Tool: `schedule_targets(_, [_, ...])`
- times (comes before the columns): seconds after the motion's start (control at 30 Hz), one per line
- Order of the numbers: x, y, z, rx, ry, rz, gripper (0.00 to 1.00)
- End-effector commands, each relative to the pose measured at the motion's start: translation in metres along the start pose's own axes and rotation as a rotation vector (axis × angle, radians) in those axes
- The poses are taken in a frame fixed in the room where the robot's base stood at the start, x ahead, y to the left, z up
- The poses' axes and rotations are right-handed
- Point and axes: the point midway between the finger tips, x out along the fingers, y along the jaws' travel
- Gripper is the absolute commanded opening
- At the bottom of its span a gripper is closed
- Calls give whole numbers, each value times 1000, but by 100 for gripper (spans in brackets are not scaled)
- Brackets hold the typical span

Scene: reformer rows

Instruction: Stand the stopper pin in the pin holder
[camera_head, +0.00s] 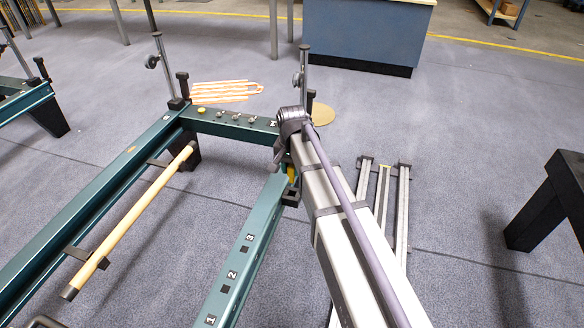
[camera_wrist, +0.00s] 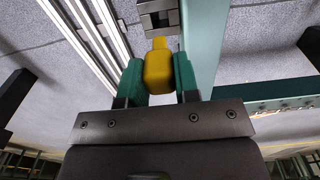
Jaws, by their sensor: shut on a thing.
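The stopper pin (camera_wrist: 158,72) shows as a yellow knob with a narrower yellow end. My gripper (camera_wrist: 160,82) is shut on it, with one green fingertip on each side. In the head view only a bit of yellow (camera_head: 291,174) shows beside my arm, and the gripper is mostly hidden. A dark block with a squarish opening, which looks like the pin holder (camera_wrist: 158,18), lies just beyond the yellow end in the wrist view. In the head view a dark holder (camera_head: 290,197) sits on the green rail just below the yellow. I cannot tell whether the pin's tip touches or enters it.
The green frame rail (camera_head: 232,272) carries numbers 1, 2 and 3. A green crossbar (camera_head: 225,124) with small knobs and upright posts is at the far end. A wooden bar (camera_head: 130,220) lies inside the frame. Metal rails (camera_head: 402,205) are on the floor to the right.

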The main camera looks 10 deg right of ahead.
Motion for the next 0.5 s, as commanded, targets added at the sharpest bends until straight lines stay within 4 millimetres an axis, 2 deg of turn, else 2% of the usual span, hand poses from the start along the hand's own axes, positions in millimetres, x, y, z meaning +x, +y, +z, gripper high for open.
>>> schedule_targets(0.5, [10, 0, 0, 0, 0, 0, 6])
